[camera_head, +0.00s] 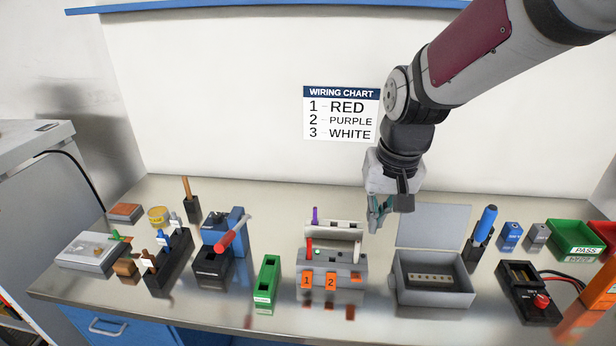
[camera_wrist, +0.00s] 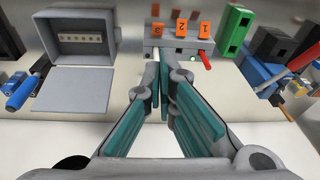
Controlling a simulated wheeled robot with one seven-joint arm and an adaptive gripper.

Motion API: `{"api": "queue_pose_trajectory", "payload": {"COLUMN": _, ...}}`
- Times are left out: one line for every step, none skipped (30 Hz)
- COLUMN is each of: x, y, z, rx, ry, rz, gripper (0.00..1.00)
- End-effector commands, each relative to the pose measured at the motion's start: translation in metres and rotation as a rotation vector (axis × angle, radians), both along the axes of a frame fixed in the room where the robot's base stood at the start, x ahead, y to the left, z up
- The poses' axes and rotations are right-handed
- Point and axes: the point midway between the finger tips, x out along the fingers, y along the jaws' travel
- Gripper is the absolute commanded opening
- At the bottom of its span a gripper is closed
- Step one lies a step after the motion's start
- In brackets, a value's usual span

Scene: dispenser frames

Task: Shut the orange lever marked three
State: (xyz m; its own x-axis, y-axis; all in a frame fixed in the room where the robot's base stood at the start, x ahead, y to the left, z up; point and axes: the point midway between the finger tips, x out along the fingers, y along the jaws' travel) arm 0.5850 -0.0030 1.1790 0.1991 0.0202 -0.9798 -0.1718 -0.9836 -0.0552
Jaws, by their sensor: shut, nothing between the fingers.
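A grey terminal block (camera_head: 345,268) stands at the middle of the bench. Its orange levers one (camera_head: 306,281) and two (camera_head: 331,282) show their numbered faces at the front. The orange lever marked three (camera_head: 356,277) shows only as a small orange strip in the head view. In the wrist view its face (camera_wrist: 157,29) is darker than those of the other two; I cannot tell its exact angle. My gripper (camera_head: 378,218) is shut and empty, above and behind the block's right side, apart from it. Its teal-padded fingers also show in the wrist view (camera_wrist: 163,85).
A red wire (camera_head: 308,247) stands at the block's left. A wire rack (camera_head: 347,229) with a purple wire stands behind it. An open grey box (camera_head: 455,299) is at the right and a green holder (camera_head: 267,282) at the left. A wiring chart (camera_head: 340,113) hangs on the wall.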

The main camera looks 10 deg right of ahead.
Motion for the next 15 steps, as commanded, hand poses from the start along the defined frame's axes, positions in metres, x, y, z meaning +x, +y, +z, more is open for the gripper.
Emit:
{"api": "queue_pose_trajectory", "payload": {"x": 0.008, "y": 0.000, "z": -0.013, "rx": -0.002, "ry": 0.024, "rz": -0.009, "gripper": 0.00}}
{"api": "queue_pose_trajectory", "payload": {"x": 0.013, "y": -0.001, "z": -0.019, "rx": -0.003, "ry": 0.035, "rz": -0.016, "gripper": 0.00}}
{"api": "queue_pose_trajectory", "payload": {"x": 0.018, "y": -0.001, "z": -0.028, "rx": -0.004, "ry": 0.049, "rz": -0.024, "gripper": 0.00}}
{"api": "queue_pose_trajectory", "payload": {"x": 0.022, "y": -0.002, "z": -0.035, "rx": -0.005, "ry": 0.060, "rz": -0.032, "gripper": 0.00}}
{"api": "queue_pose_trajectory", "payload": {"x": 0.026, "y": -0.002, "z": -0.041, "rx": -0.007, "ry": 0.068, "rz": -0.039, "gripper": 0.00}}
{"api": "queue_pose_trajectory", "payload": {"x": 0.031, "y": -0.003, "z": -0.050, "rx": -0.009, "ry": 0.079, "rz": -0.046, "gripper": 0.00}}
{"api": "queue_pose_trajectory", "payload": {"x": 0.034, "y": -0.003, "z": -0.056, "rx": -0.011, "ry": 0.088, "rz": -0.051, "gripper": 0.00}}
{"api": "queue_pose_trajectory", "payload": {"x": 0.037, "y": -0.003, "z": -0.062, "rx": -0.013, "ry": 0.096, "rz": -0.056, "gripper": 0.00}}
{"api": "queue_pose_trajectory", "payload": {"x": 0.040, "y": -0.004, "z": -0.069, "rx": -0.015, "ry": 0.105, "rz": -0.061, "gripper": 0.00}}
{"api": "queue_pose_trajectory", "payload": {"x": 0.042, "y": -0.004, "z": -0.074, "rx": -0.017, "ry": 0.112, "rz": -0.065, "gripper": 0.00}}
{"api": "queue_pose_trajectory", "payload": {"x": 0.044, "y": -0.004, "z": -0.078, "rx": -0.018, "ry": 0.117, "rz": -0.069, "gripper": 0.00}}
{"api": "queue_pose_trajectory", "payload": {"x": 0.047, "y": -0.005, "z": -0.084, "rx": -0.021, "ry": 0.123, "rz": -0.073, "gripper": 0.00}}
{"api": "queue_pose_trajectory", "payload": {"x": 0.048, "y": -0.005, "z": -0.087, "rx": -0.021, "ry": 0.126, "rz": -0.076, "gripper": 0.00}}
{"api": "queue_pose_trajectory", "payload": {"x": 0.049, "y": -0.005, "z": -0.090, "rx": -0.023, "ry": 0.129, "rz": -0.078, "gripper": 0.00}}
{"api": "queue_pose_trajectory", "payload": {"x": 0.050, "y": -0.006, "z": -0.093, "rx": -0.024, "ry": 0.133, "rz": -0.082, "gripper": 0.00}}
